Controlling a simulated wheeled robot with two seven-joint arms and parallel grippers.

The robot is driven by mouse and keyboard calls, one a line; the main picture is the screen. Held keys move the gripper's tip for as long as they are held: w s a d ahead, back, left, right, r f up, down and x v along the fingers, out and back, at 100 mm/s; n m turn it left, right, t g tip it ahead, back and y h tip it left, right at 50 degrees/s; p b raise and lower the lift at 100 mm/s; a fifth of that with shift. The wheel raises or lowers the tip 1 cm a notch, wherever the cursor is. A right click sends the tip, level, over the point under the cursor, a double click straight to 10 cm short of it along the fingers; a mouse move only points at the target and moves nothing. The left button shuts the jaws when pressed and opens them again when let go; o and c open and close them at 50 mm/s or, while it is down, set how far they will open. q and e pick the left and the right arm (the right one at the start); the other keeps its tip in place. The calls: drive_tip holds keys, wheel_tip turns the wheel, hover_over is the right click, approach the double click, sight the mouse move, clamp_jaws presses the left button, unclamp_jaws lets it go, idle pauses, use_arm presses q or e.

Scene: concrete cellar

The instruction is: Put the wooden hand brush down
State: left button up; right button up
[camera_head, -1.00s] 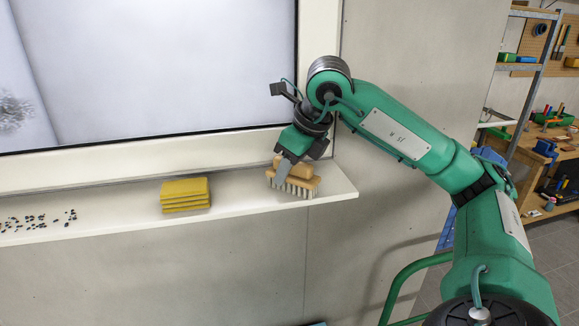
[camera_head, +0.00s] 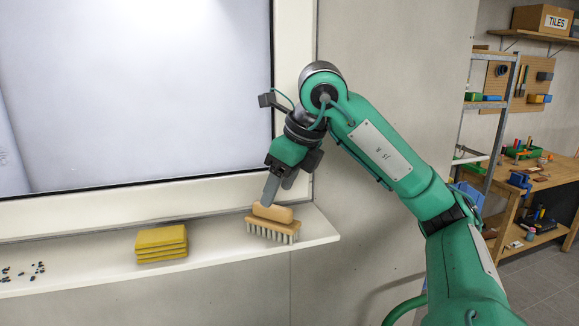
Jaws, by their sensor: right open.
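The wooden hand brush (camera_head: 273,228) stands bristles down on the white window sill (camera_head: 216,246), near its right end. It has a light wooden back with a rounded grip on top and pale bristles. My right gripper (camera_head: 272,188) is just above the brush, with its fingers pointing down toward the grip. Its jaws are open; whether a fingertip still touches the grip I cannot tell. My left gripper does not show.
A stack of yellow sponges (camera_head: 161,244) lies on the sill left of the brush, with bare sill between. Small dark bits (camera_head: 38,268) are scattered further left. The window pane rises behind the sill. A wooden workbench (camera_head: 530,200) and shelves stand at the right.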

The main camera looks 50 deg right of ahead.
drive_tip(key=shift+p+v, duration=0.55)
drive_tip(key=shift+v, duration=2)
